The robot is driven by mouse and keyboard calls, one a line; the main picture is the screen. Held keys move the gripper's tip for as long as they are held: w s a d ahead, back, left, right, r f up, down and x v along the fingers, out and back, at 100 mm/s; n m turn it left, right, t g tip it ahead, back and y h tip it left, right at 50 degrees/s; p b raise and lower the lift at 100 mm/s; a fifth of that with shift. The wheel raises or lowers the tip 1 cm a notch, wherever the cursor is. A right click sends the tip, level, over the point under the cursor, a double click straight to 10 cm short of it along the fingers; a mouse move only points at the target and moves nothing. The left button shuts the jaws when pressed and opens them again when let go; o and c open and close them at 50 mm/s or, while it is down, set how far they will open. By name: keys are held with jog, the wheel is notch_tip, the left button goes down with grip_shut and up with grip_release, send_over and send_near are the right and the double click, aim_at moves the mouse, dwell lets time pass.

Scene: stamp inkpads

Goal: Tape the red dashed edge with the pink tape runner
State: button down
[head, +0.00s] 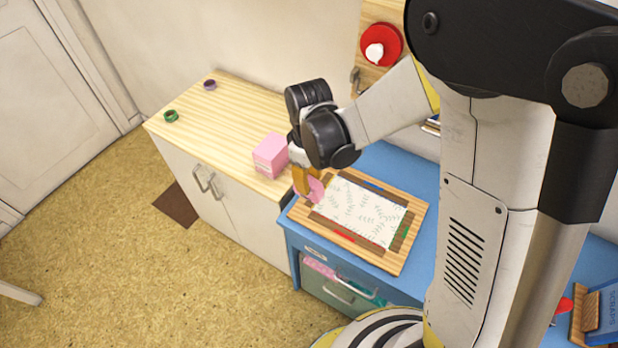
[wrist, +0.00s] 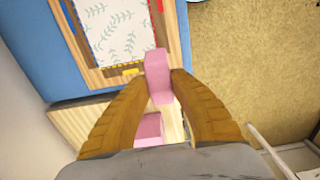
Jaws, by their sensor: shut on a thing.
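The pink tape runner (wrist: 157,75) is held between my gripper's fingers (wrist: 160,92). In the head view the pink runner (head: 315,191) shows below my gripper (head: 307,180), at the left corner of a wooden board. A pale sheet with a leaf pattern (head: 358,213) lies on the board (head: 392,264), framed by dark strips. The near strip has a red mark (head: 343,236). The red dashed edge (wrist: 152,22) runs along the sheet's right side in the wrist view. The runner's tip is close to the sheet's corner there; I cannot tell whether it touches.
A pink box (head: 270,155) stands on the wooden cabinet top (head: 222,120), left of my gripper. The board lies on a blue desk (head: 408,172). A yellow mark (wrist: 131,71) lies beside the runner.

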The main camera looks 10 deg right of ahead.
aim_at(309, 196)
jog(key=shift+f, duration=0.1)
jog(key=shift+f+b, duration=2.4)
jog(key=shift+f, duration=0.25)
jog(key=shift+f+b, duration=0.7)
jog(key=shift+f, duration=0.05)
jog(key=shift+s+d, duration=0.55)
jog(key=shift+d, duration=0.2)
jog(key=shift+s+d, duration=0.55)
jog(key=shift+d, duration=0.15)
jog(key=shift+s+d+b, duration=0.25)
jog(key=shift+s+d, duration=0.85)
jog(key=shift+d, duration=0.3)
jog(key=shift+s+d+b, duration=0.2)
jog(key=shift+s+d, duration=0.95)
jog(key=shift+d, duration=0.3)
jog(key=shift+s+d+b, duration=0.25)
jog(key=shift+s+d, duration=0.85)
jog(key=shift+d, duration=0.3)
jog(key=shift+d, duration=0.1)
jog(key=shift+s+d, duration=1.1)
jog(key=shift+d, duration=0.25)
jog(key=shift+s+d, duration=1.05)
jog(key=shift+d, duration=0.25)
